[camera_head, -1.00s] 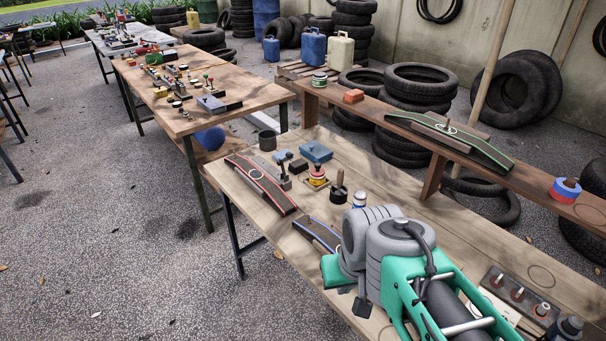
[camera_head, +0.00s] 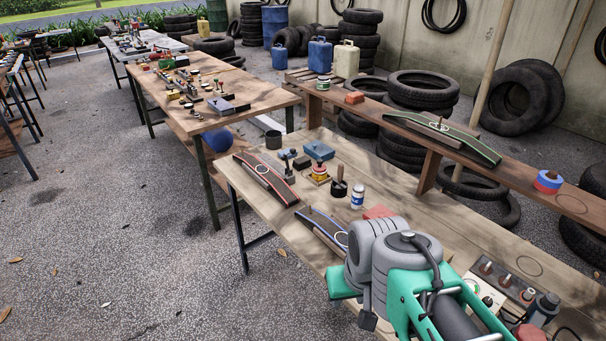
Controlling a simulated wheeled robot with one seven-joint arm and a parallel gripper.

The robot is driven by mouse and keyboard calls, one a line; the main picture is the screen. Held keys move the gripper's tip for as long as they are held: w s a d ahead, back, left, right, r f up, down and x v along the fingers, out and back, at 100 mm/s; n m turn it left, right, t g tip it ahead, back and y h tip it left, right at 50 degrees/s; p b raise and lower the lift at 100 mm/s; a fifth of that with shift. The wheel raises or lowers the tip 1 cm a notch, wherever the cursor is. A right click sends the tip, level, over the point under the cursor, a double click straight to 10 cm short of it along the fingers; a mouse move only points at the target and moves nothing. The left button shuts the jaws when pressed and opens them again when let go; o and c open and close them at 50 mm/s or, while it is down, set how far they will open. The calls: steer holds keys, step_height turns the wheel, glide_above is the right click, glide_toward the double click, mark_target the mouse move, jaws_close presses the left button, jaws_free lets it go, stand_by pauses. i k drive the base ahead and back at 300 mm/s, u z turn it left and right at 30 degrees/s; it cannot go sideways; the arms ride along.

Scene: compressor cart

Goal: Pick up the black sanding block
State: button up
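Several small dark items stand at the far end of the near wooden bench (camera_head: 385,240). A low dark block (camera_head: 301,163) there could be the black sanding block, but it is too small to be sure. A smaller dark piece (camera_head: 287,153) lies just behind it, and a dark upright-handled tool (camera_head: 289,166) stands beside it. A blue box (camera_head: 319,150) is behind to the right. My arm, grey and teal, covers the bench's near part, well short of these items. I cannot make out my gripper's fingers; they are hidden or out of frame.
A red-edged curved board (camera_head: 265,180) and a blue-edged one (camera_head: 323,230) lie along the bench's left edge. A blue-and-white can (camera_head: 357,196), a red block (camera_head: 379,212) and a black-based knob (camera_head: 338,189) stand between. A raised shelf (camera_head: 530,190) runs behind. Open pavement lies left.

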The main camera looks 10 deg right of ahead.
mark_target(300, 164)
steer(key=u, duration=1.1)
steer(key=i, duration=2.2)
steer(key=z, duration=1)
steer(key=i, duration=0.45)
steer(key=z, duration=0.35)
